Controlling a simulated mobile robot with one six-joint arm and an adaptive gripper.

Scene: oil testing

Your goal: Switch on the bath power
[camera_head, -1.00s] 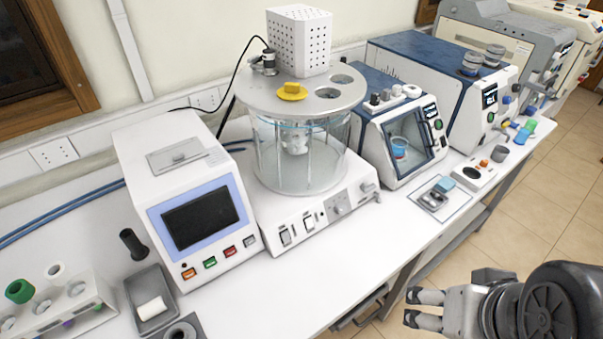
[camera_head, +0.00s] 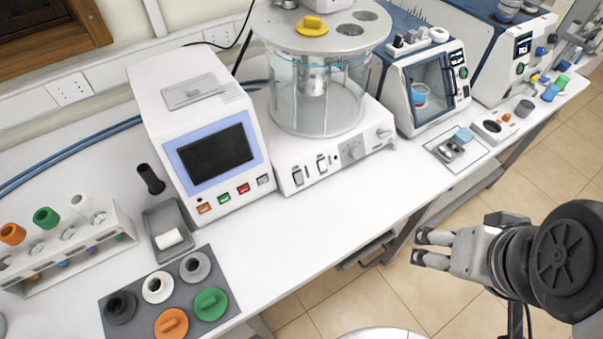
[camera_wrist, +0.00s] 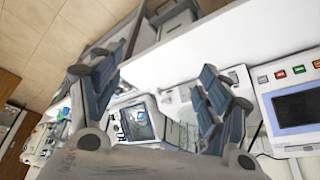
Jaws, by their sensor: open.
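The bath (camera_head: 317,95) is a clear glass vessel with a grey round lid, on a white base (camera_head: 335,150) in the middle of the bench. The base front carries two rocker switches (camera_head: 298,177) and (camera_head: 322,164), a round knob (camera_head: 352,149) and another knob at the right end. The switch positions are too small to read. My gripper (camera_head: 420,247) is open and empty, out over the floor in front of the bench, to the lower right of the bath and apart from it. In the wrist view its spread fingers (camera_wrist: 160,95) frame the bench, partly hiding the bath.
A white instrument with a dark screen (camera_head: 215,152) stands left of the bath. A blue-and-white box with a window (camera_head: 425,90) stands right. A grey mat (camera_head: 140,318) with several caps lies at the front left. The bench front strip (camera_head: 280,240) is clear.

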